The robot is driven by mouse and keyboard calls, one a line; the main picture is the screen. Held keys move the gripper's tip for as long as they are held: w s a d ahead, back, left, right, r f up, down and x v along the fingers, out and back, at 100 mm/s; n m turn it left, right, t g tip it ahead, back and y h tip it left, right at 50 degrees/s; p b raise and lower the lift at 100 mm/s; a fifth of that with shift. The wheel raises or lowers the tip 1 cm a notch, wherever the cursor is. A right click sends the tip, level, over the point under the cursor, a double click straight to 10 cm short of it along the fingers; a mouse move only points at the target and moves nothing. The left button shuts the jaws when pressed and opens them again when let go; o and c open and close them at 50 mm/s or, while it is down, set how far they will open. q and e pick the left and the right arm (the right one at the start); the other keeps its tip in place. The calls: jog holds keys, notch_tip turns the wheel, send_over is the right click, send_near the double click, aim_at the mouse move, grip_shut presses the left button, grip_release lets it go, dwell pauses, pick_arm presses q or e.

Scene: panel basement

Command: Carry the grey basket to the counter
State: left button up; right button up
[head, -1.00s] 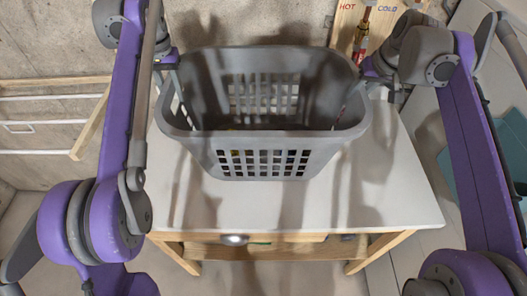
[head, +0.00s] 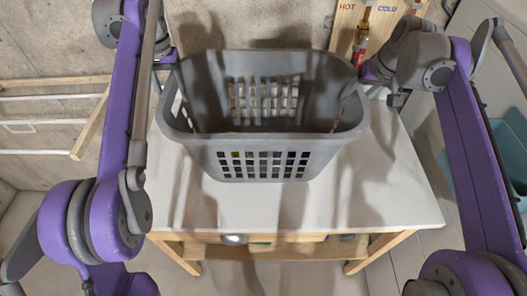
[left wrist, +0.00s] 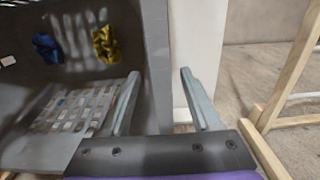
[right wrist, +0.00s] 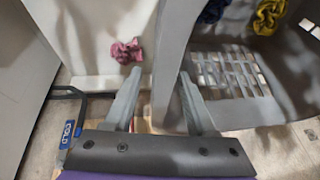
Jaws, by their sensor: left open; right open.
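The grey basket (head: 262,160) is upright at the middle of the white-topped counter (head: 390,200) and appears to rest on it. Its slotted front faces me. My left gripper (head: 168,62) is at the basket's left rim; in the left wrist view its open fingers (left wrist: 162,100) stand either side of the basket wall (left wrist: 155,45). My right gripper (head: 376,88) is at the right rim, with its open fingers (right wrist: 160,92) either side of the wall (right wrist: 172,45). A blue cloth (left wrist: 46,47) and a yellow cloth (left wrist: 107,44) lie in the basket.
A pink cloth (right wrist: 127,50) lies outside the basket in the right wrist view. Pipes stand on a HOT/COLD board (head: 345,25) behind the counter. A wooden rack (head: 50,95) is at the left, a teal bin (head: 512,150) at the right. The counter's front strip is clear.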

pick_arm(q)
notch_tip(320, 180, up, 6)
jog(key=shift+f, duration=0.1)
jog(key=shift+s+r, duration=0.1)
jog(key=shift+r, duration=0.25)
pick_arm(e)
jog(key=shift+r, duration=0.1)
jog(key=v, duration=1.2)
